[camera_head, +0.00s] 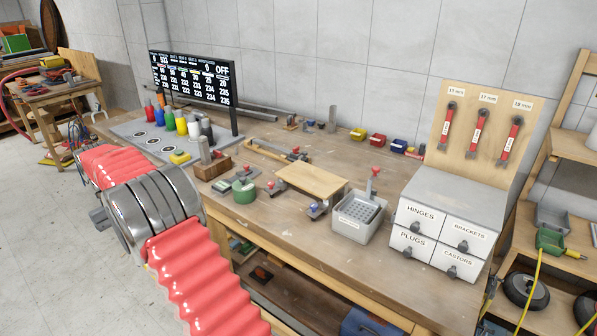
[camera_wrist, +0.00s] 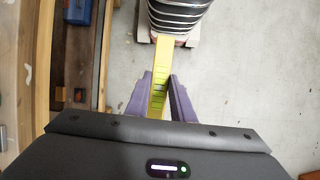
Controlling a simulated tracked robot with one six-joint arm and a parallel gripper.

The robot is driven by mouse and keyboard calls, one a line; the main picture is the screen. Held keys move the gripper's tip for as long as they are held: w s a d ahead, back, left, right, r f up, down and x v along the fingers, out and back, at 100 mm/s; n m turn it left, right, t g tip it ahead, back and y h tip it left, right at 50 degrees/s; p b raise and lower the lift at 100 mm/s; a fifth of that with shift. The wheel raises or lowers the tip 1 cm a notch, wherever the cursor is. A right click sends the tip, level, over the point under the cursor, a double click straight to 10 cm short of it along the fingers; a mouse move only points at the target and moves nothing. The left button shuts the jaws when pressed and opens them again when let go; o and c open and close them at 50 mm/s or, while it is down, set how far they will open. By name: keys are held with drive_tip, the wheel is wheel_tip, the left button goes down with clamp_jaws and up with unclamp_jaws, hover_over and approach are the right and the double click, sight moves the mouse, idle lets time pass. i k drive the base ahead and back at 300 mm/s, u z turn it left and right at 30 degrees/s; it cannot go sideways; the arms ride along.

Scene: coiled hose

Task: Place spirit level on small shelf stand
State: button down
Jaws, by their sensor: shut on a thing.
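My gripper (camera_wrist: 160,88) shows in the wrist view as two purple fingers. It is shut on the yellow spirit level (camera_wrist: 162,60), a long narrow bar with greenish marks. The level extends upward in that view from between the fingers, over the grey floor beside a wooden frame. Neither the gripper nor the level can be made out in the head view, where my red arm fills the lower left. A wooden rack with shelves (camera_head: 562,153) stands at the right edge of the head view. I cannot tell for certain whether it is the small shelf stand.
The workbench (camera_head: 285,222) carries a light wooden board (camera_head: 305,180), a grey bin (camera_head: 360,218), a labelled drawer unit (camera_head: 440,225) and several tools. A black display (camera_head: 192,78) stands at the back. A small wooden table (camera_head: 50,97) stands far left. Grey floor is open at lower left.

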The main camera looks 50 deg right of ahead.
sight(313, 177)
drive_tip(key=z, duration=0.25)
drive_tip(key=i, duration=1)
drive_tip(key=z, duration=0.6)
